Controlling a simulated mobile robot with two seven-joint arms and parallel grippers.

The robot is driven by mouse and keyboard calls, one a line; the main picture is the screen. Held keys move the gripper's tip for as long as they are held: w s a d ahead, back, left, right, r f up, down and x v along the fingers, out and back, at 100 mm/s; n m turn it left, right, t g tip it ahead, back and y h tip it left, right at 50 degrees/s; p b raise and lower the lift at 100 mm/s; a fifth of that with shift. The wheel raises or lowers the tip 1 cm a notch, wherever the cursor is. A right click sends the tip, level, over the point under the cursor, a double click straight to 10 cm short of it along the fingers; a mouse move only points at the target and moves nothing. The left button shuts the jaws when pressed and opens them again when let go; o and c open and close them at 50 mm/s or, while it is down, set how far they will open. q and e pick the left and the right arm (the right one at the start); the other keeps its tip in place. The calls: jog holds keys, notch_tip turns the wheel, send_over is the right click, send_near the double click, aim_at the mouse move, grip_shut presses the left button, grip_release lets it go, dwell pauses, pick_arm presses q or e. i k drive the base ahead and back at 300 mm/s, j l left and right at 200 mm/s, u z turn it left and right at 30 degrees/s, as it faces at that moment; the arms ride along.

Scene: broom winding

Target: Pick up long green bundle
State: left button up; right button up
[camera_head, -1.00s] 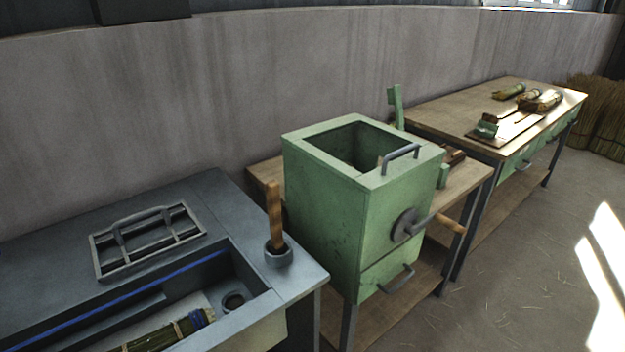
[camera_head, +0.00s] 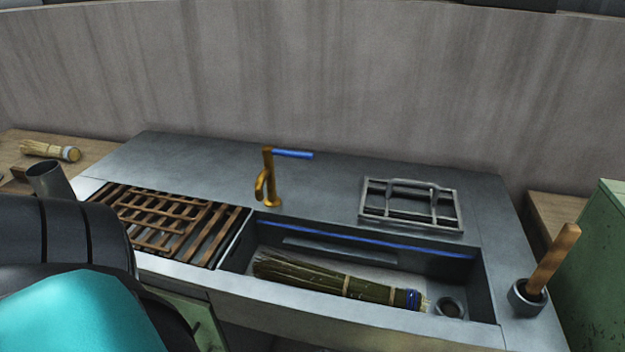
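A long green bundle (camera_head: 338,283) lies in the sink basin (camera_head: 482,297) of the grey counter. Its loose, brushy end points left and its bound end, with a blue band, points right. Light ties wrap its stalks. A large black and teal shape, which seems to be part of my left arm, fills the lower left corner. Neither gripper's fingertips show in this view.
A brass tap with a blue handle (camera_head: 268,178) stands behind the basin. A wooden slatted rack (camera_head: 165,222) lies left of it, a metal rack (camera_head: 410,204) behind right. A wooden handle in a cup (camera_head: 548,262) stands at right, beside a green box (camera_head: 603,270).

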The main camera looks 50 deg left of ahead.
aim_at(280, 268)
jog(key=u, duration=1.25)
